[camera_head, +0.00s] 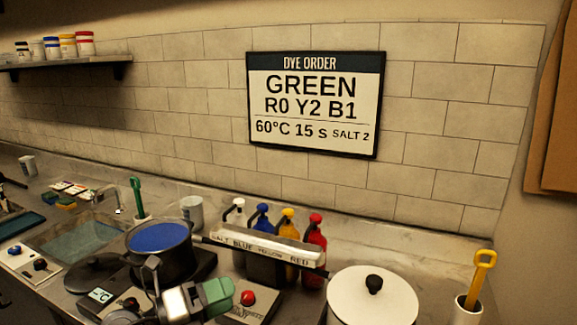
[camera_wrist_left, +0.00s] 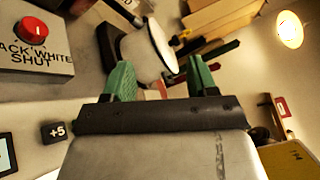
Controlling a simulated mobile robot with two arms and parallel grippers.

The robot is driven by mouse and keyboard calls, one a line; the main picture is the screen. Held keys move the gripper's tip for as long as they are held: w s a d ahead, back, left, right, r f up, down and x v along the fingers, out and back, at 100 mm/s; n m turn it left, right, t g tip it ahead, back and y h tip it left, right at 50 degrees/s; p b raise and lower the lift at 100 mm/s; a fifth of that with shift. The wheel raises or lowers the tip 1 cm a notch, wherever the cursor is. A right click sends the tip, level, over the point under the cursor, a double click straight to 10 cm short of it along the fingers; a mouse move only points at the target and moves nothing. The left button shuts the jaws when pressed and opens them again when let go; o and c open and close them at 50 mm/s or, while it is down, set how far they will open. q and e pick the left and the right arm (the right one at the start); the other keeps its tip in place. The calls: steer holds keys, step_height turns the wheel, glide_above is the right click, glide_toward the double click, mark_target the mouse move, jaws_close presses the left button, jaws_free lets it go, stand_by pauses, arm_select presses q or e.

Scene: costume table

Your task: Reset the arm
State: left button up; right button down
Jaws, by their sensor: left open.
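My left gripper (camera_head: 217,294) is in the lower middle of the head view, in front of the pot with blue liquid (camera_head: 160,238) and left of the box with a red button (camera_head: 249,303). Its green fingers also show in the left wrist view (camera_wrist_left: 160,78), spread apart with nothing between them. The gripper is open and empty. It appears to be above the counter, but its exact height cannot be told. My right gripper does not show in either view.
Dye bottles (camera_head: 288,225) stand behind a labelled rack (camera_head: 266,246). A white lidded pot (camera_head: 372,297) and a cup with a yellow-handled tool (camera_head: 480,270) are at right. A sink (camera_head: 85,235) is at left. A dye order sign (camera_head: 315,105) hangs on the wall.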

arm_select(q)
steer(key=s+a+f+n+t+y, duration=0.4)
steer(key=n+y, duration=0.5)
steer(key=n, duration=0.6)
steer(key=s+a+f+n+t+y, duration=0.2)
steer(key=s+a+f+n+y, duration=0.2)
steer(key=a+f+n+y, duration=0.7)
steer(key=s+d+f+n+g+h, duration=0.2)
steer(key=s+d+f+n+g, duration=0.15)
steer(key=s+g, duration=0.45)
steer(key=s+d+f+n+g+h, duration=0.3)
steer(key=s+f+g, duration=0.1)
steer(key=s, duration=0.7)
step_height(320, 180, down, 24)
steer(key=g, duration=0.1)
steer(key=s+a+f+g, duration=0.1)
steer(key=s+a+f, duration=0.1)
steer(key=s+f, duration=1.5)
steer(key=shift+a+f+y, duration=0.3)
steer(key=shift+a+f, duration=0.1)
